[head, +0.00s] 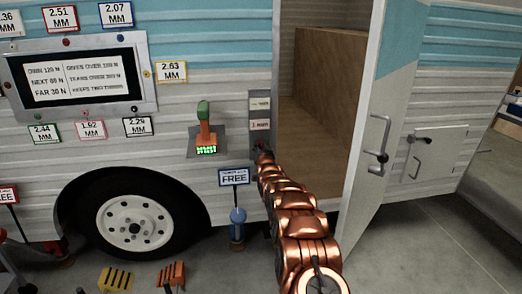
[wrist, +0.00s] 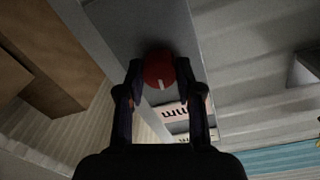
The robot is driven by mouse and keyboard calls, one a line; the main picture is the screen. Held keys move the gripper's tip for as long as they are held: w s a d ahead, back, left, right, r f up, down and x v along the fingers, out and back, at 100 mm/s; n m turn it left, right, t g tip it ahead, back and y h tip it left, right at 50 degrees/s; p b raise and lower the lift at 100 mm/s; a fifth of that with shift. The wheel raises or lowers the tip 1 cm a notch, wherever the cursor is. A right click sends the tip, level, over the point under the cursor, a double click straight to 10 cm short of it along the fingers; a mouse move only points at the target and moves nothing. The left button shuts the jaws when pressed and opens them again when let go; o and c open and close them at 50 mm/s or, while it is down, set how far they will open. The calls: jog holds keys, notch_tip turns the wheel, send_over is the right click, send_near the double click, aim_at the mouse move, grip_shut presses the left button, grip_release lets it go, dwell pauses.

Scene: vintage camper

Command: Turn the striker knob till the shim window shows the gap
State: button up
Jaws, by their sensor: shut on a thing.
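The striker knob (wrist: 157,65) is a red disc with a short white mark, on the grey strip at the camper's door frame. The mark points towards the bottom of the wrist view. My gripper (wrist: 160,74) is shut on the knob, one finger on each side. In the head view my gripper (head: 263,152) reaches the frame beside the doorway and mostly hides the knob. Just above it are two small label windows, an upper pale one (head: 260,104) and a lower pinkish one (head: 259,126). The pinkish window also shows in the wrist view (wrist: 176,112); its text is too small to read surely.
The camper door (head: 383,120) stands open to the right of the doorway. An orange device with a green display (head: 206,138) is mounted left of the frame. A blue-edged sign reading FREE (head: 233,178) stands below it. Several mm tags surround a wall screen (head: 75,77).

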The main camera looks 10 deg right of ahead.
jog(key=m+b, duration=0.2)
jog(key=m, duration=0.2)
jog(key=shift+d, duration=0.1)
jog(key=m+b, duration=0.3)
jog(key=m, duration=0.2)
jog(key=shift+r+m+y+b, duration=0.15)
jog(key=shift+m+y+b, duration=0.15)
jog(key=shift+b, duration=0.1)
jog(key=o, duration=1.2)
jog(key=shift+c, duration=0.2)
jog(key=shift+s, duration=0.15)
